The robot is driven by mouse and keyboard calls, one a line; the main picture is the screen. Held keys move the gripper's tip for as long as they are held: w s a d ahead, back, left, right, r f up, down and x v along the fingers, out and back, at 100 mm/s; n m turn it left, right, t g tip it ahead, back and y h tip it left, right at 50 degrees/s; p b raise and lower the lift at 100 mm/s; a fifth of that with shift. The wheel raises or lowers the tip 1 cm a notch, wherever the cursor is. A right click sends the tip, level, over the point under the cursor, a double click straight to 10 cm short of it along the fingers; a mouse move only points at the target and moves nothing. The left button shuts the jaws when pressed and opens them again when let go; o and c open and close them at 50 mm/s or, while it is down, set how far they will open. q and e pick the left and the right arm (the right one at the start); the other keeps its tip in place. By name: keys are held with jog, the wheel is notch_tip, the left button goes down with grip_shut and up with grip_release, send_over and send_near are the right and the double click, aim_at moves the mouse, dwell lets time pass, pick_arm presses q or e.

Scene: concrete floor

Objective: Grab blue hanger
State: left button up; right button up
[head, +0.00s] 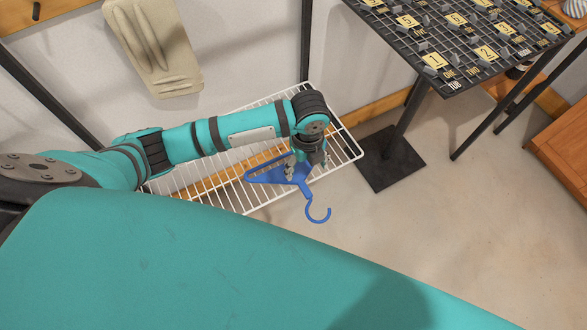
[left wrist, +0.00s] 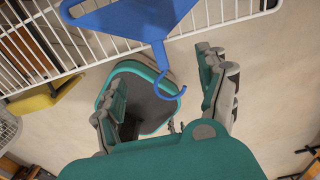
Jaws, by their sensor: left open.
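The blue hanger (head: 268,175) appears to lie on the white wire rack (head: 222,201), near its front right part. Its hook (head: 318,212) sticks out past the rack's edge over the floor. My left gripper (head: 305,172) points down at the hanger near the hook end and hides part of it. In the left wrist view, the left gripper (left wrist: 160,66) has its fingers spread wide, with the hanger's neck showing between the tips. The hanger's body (left wrist: 135,18) is at the top there. I cannot tell whether the fingers touch it. My right gripper is not in view.
A dark grid table (head: 425,50) with numbered yellow tags stands at the upper right, its post on a black base plate (head: 392,160). A wooden piece (head: 565,150) is at the right edge. A beige padded item (head: 150,45) is at the upper left. Bare concrete lies right of the rack.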

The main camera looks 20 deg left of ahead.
aim_at(303, 185)
pick_arm(q)
notch_tip(303, 185, down, 11)
jog(key=shift+a+r+b, duration=0.1)
jog(key=shift+a+b, duration=0.05)
jog(key=shift+b, duration=0.35)
jog(key=shift+c, duration=0.3)
grip_shut()
